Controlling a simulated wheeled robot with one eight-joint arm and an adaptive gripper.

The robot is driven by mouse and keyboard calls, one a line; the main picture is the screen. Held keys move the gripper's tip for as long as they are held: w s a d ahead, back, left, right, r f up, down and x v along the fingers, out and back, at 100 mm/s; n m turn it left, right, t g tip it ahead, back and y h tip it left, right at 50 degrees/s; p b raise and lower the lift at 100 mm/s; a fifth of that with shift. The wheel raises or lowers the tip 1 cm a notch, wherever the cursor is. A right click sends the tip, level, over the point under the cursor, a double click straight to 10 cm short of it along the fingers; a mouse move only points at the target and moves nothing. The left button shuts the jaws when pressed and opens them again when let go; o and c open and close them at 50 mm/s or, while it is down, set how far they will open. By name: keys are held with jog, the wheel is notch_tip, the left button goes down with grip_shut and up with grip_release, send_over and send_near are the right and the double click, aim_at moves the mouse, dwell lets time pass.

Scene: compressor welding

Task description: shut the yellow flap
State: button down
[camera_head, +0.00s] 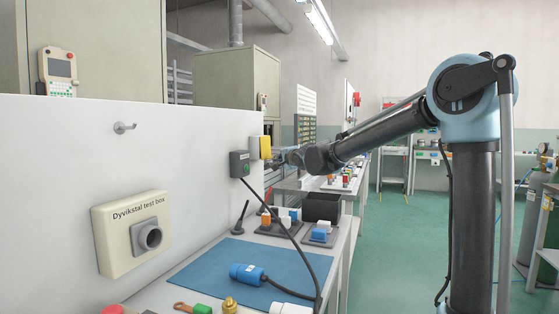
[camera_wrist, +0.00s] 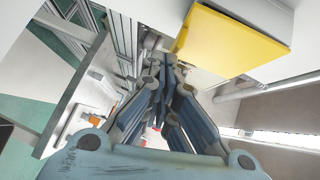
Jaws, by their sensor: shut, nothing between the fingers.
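The yellow flap (camera_head: 264,147) is at the right end of the white panel, just above and beside the dark box with a cable. In the wrist view the yellow flap (camera_wrist: 232,42) is large at the upper right, with its broad face and a long edge showing. How far it stands open is unclear. My gripper (camera_head: 272,164) is just below and right of the flap in the head view. In the wrist view my gripper (camera_wrist: 160,70) has its fingers together and empty, close to the flap's left side. I cannot tell whether they touch it.
The white panel (camera_head: 60,165) carries a hook (camera_head: 124,127), a test box (camera_head: 133,232) and the dark cabled box (camera_head: 239,163). The cable hangs to a blue connector (camera_head: 247,273) on the blue mat (camera_head: 205,275). Bins and small parts crowd the bench behind.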

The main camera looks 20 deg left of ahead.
jog(key=shift+a+f, duration=0.2)
jog(key=shift+a, duration=0.05)
dwell(0.5)
